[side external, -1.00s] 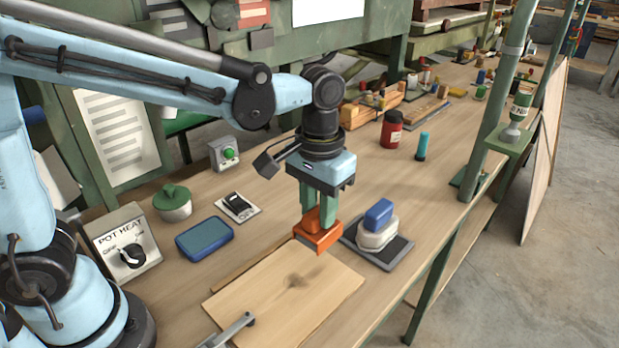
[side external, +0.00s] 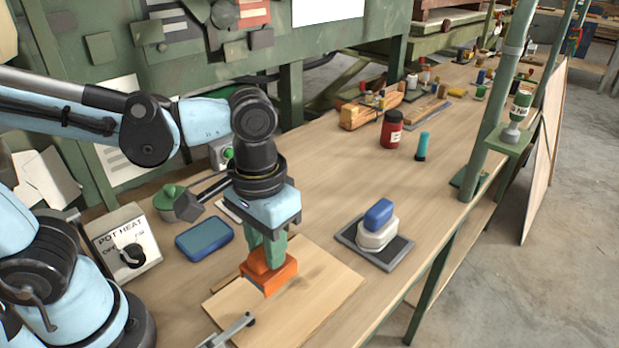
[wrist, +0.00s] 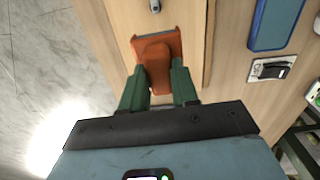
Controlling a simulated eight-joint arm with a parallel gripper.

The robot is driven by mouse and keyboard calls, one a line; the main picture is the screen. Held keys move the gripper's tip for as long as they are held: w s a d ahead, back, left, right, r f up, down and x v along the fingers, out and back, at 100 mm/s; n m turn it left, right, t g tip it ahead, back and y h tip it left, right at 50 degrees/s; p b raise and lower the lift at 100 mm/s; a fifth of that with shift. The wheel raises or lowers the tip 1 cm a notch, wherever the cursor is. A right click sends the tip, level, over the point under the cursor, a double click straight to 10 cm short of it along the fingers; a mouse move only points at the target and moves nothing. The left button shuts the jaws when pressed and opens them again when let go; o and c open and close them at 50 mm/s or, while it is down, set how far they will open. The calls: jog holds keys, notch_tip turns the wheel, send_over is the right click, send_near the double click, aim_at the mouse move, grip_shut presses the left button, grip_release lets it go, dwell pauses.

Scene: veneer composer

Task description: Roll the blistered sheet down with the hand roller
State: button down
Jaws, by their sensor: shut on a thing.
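The wooden sheet (side external: 325,297) lies flat on the bench, with a faint dark patch near its middle. It also shows in the wrist view (wrist: 192,22). My gripper (side external: 267,250) is shut on an orange hand tool (side external: 270,277) with a broad base, held over the left part of the sheet. The tool's base appears to touch the sheet or hover just above it; I cannot tell which. In the wrist view my green fingers grip the tool's handle (wrist: 156,65). No roller cylinder shows under the tool.
A metal clamp (side external: 232,331) sits at the sheet's near edge. A white iron with a blue handle (side external: 378,225) stands on a dark plate (side external: 394,254) to the right. A blue pad (side external: 205,240) and the pot heat box (side external: 125,255) are at left.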

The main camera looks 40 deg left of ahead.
aim_at(268, 271)
jog(key=shift+s+f, duration=0.15)
jog(key=shift+f, duration=2.8)
jog(key=shift+f, duration=0.6)
jog(key=shift+w+r, duration=0.1)
jog(key=shift+w, duration=1.3)
jog(key=shift+w+f, duration=0.2)
jog(key=shift+w, duration=2.55)
jog(key=shift+s, duration=3.05)
jog(key=shift+w+r, duration=0.1)
jog(key=shift+w, duration=2.9)
